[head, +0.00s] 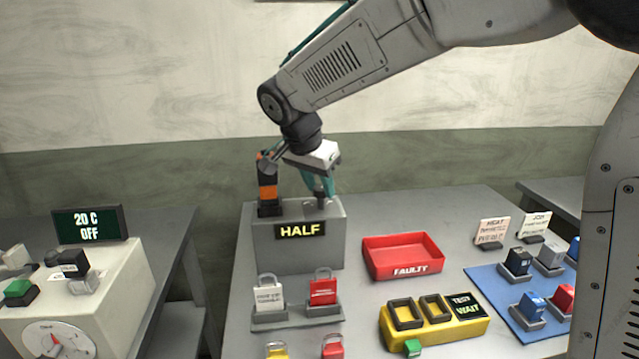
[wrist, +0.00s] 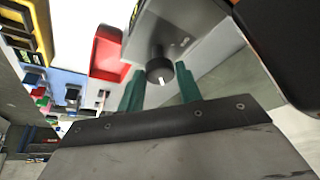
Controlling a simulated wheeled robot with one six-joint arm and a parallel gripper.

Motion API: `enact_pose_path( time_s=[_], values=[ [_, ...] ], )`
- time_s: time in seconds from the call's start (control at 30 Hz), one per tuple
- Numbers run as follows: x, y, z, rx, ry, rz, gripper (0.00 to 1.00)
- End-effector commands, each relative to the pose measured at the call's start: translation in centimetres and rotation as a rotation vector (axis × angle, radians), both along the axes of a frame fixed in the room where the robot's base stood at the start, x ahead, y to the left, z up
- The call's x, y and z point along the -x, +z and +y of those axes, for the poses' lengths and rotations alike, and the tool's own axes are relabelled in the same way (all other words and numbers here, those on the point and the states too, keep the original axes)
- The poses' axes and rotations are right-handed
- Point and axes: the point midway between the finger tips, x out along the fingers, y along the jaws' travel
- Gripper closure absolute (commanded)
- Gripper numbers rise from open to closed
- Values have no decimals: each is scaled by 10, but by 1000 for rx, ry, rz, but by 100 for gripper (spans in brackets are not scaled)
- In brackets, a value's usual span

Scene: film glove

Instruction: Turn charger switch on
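The charger is a grey box (head: 298,254) on the table with a display reading HALF (head: 300,230). A black and orange battery pack (head: 267,191) stands upright on its top left. A dark round knob, apparently the charger switch (head: 321,201), is on its top right. The knob also shows in the wrist view (wrist: 159,70), with a white mark on its face. My gripper (head: 319,184) points down over the knob. In the wrist view its teal fingers (wrist: 160,84) are apart, one on either side of the knob, with visible gaps. I cannot tell how far the tips reach down beside it.
A red FAULTY tray (head: 403,274) is right of the charger. A padlock stand (head: 297,316) is in front. A yellow tester reading TEST WAIT (head: 441,331) and a blue mat (head: 497,285) with blocks are further right. A control box reading 20 C OFF (head: 89,223) is left, across a gap.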

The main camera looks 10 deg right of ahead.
Motion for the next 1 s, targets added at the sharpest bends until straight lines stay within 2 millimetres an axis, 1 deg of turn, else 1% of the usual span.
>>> enact_pose_path(
  time_s=[0.03, 0.07, 0.37, 0.47, 0.7, 0.8, 0.9, 1.0],
  values=[
    [0, 0, 0, 0, 1, 2, 51],
    [0, 0, 0, 0, 1, 1, 46],
    [0, 2, 0, 1, 0, -1, 46],
    [2, 10, 3, 0, 1, -2, 46],
    [13, 48, 15, 0, 2, -3, 46],
    [16, 61, 19, 0, 2, -2, 46],
    [19, 68, 21, 0, 1, 0, 46],
    [20, 72, 22, 1, 1, 1, 46]
  ],
)
